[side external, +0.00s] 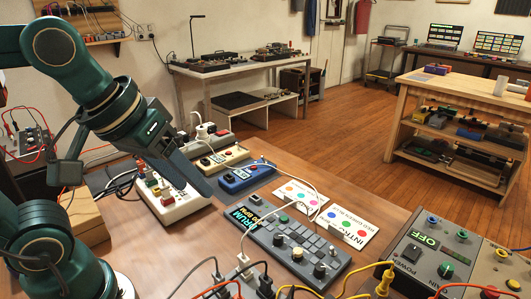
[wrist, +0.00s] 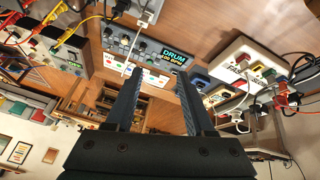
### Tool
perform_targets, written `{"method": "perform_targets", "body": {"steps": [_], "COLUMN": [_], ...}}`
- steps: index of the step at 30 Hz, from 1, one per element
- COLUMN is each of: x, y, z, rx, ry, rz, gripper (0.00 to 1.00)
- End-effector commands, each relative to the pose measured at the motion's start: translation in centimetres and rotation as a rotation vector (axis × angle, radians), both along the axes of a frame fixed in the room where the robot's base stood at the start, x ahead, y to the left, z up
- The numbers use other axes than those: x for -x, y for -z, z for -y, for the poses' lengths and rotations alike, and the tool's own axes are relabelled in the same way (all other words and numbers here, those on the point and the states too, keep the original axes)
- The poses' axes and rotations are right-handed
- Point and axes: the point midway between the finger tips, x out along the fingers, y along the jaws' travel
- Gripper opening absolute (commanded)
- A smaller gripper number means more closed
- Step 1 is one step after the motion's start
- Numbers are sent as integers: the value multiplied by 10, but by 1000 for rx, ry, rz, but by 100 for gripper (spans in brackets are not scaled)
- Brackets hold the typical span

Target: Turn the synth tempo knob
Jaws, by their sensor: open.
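Which knob is for tempo cannot be read. In the wrist view the drum machine (wrist: 125,38) appears turned over, beyond the fingers, with its display (wrist: 173,58) near the right finger. My gripper (side external: 198,182) is to the left of the drum machine and above the table, apart from the knobs. Its two fingers (wrist: 156,82) are spread with nothing between them.
A white box (side external: 172,200) with buttons sits under my gripper. A blue pedal (side external: 247,178) and a cream pedal (side external: 222,158) lie behind. A grey power unit (side external: 440,255) stands at right. Cables with plugs cross the table's front. Printed cards (side external: 347,225) lie behind the drum machine.

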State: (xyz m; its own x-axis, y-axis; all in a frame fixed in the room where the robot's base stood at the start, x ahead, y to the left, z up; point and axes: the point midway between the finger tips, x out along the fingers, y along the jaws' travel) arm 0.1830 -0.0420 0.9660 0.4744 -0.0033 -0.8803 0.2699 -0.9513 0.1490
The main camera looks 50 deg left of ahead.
Motion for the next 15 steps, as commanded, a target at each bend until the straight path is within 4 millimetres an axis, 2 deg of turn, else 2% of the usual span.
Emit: {"method": "perform_targets", "body": {"steps": [3, 7, 11, 15], "x": [-23, -50, -80, -109], "y": [-13, -20, -17, -4], "z": [5, 13, 23, 37], "rx": [52, 100, 135, 155], "ry": [-82, -170, -249, -321], "rz": [-39, -91, -151, -221], "gripper": [54, 54, 54, 54]}}
